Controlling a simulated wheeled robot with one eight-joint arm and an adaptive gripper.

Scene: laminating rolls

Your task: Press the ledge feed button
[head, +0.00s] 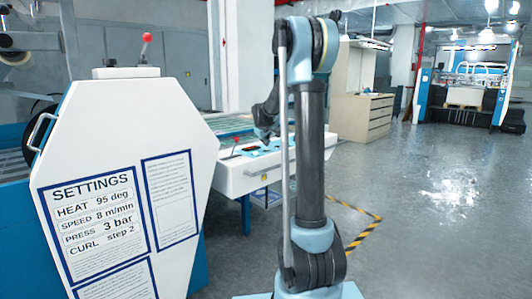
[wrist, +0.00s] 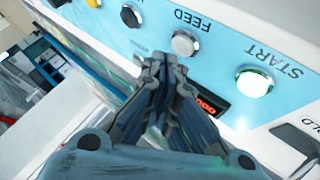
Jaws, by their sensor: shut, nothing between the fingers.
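The feed button (wrist: 183,43) is a round grey-white button in a metal ring on the blue panel (wrist: 215,50), beside the upside-down word FEED. My gripper (wrist: 160,58) is shut and empty, with its tips just below and left of the feed button in the wrist view. I cannot tell whether they touch the panel; the button looks uncovered. In the head view my gripper (head: 263,133) is over the white ledge (head: 236,181) of the machine, and the feed button cannot be made out there.
A lit START button (wrist: 255,82) and a black button (wrist: 131,15) flank the feed button. A red display (wrist: 207,106) is partly behind my fingers. In the head view, a white settings board (head: 125,190) stands left of the ledge. Open floor (head: 430,190) lies right.

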